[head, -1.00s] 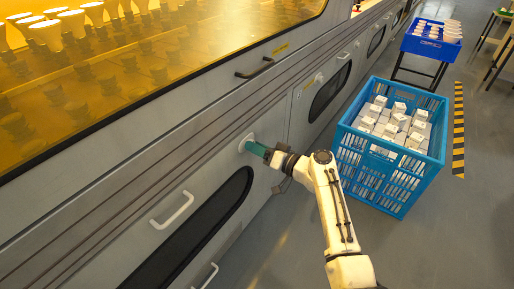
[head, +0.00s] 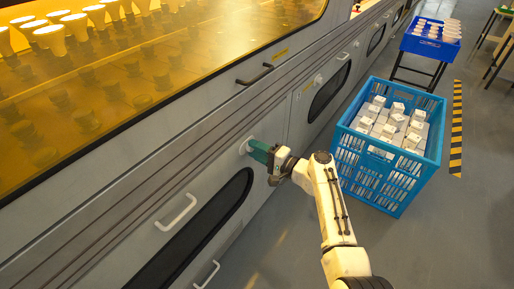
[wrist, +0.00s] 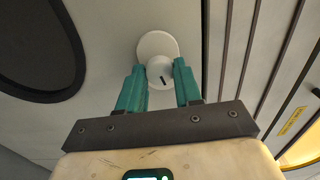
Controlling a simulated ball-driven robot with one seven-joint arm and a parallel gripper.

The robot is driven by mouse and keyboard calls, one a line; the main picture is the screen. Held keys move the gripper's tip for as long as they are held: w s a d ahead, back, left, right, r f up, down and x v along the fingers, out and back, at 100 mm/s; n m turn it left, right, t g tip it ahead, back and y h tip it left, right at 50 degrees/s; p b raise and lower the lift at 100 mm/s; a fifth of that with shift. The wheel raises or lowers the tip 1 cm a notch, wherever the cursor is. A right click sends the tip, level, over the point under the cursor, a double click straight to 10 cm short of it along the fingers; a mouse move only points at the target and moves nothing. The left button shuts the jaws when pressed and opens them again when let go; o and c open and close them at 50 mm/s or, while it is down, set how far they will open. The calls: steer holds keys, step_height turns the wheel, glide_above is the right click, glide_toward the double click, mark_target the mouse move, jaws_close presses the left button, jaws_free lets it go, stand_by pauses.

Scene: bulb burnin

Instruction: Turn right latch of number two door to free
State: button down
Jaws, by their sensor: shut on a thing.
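The latch is a white round knob on a white disc, on the grey front panel beside the upper right end of a dark oval window (head: 205,225). In the head view its disc (head: 245,145) is mostly behind my fingers. In the wrist view the knob (wrist: 159,73) shows a short dark mark, slightly tilted from the picture's vertical. My gripper (head: 258,150) has teal fingers, one on each side of the knob; it also shows in the wrist view (wrist: 160,82), shut on the knob. The knob's sides under the fingers are hidden.
White bar handles (head: 176,213) stick out from the panel on the left. A dark handle (head: 255,75) sits on the upper panel. A blue crate (head: 388,186) of white boxes stands on the floor to the right of my arm. Open floor lies in front.

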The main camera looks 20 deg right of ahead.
steer(key=shift+d+m+p, duration=0.1)
steer(key=shift+m+p, duration=0.35)
steer(key=shift+m, duration=0.75)
steer(key=c, duration=0.8)
jaws_free()
steer(key=shift+o, duration=0.2)
steer(key=p+v, duration=0.3)
steer(key=v, duration=0.7)
steer(key=shift+s+d, duration=0.2)
steer(key=shift+s, duration=0.1)
